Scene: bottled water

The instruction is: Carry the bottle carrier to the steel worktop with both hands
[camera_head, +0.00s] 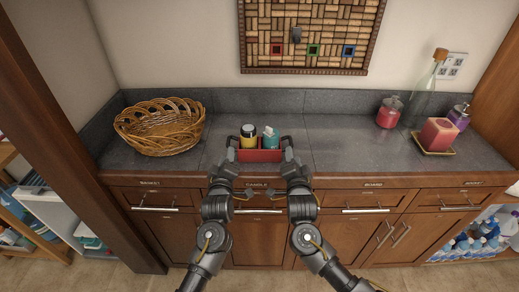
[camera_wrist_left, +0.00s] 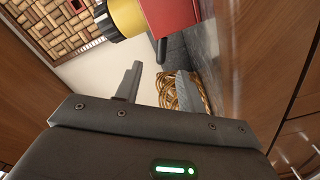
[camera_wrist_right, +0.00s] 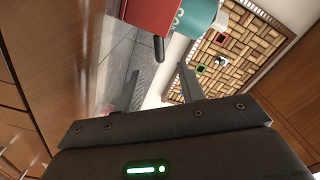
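The red bottle carrier (camera_head: 260,156) stands upright near the front edge of the grey counter. It holds a yellow-and-black container (camera_head: 249,139) and a teal bottle (camera_head: 271,138). It has a dark handle on each side. My left gripper (camera_head: 226,168) is open just in front of the left handle, which shows in the left wrist view (camera_wrist_left: 162,50) just beyond the fingertips. My right gripper (camera_head: 290,166) is open just in front of the right handle, seen likewise in the right wrist view (camera_wrist_right: 158,48). Contact with the handles is not visible.
A wicker basket (camera_head: 160,127) sits on the counter (camera_head: 335,150) at left. A red jar (camera_head: 389,112), a glass bottle (camera_head: 428,88), a red candle (camera_head: 437,134) and a purple jar (camera_head: 459,116) stand at right. Wooden drawers (camera_head: 362,198) lie below. A cork board (camera_head: 311,35) hangs behind.

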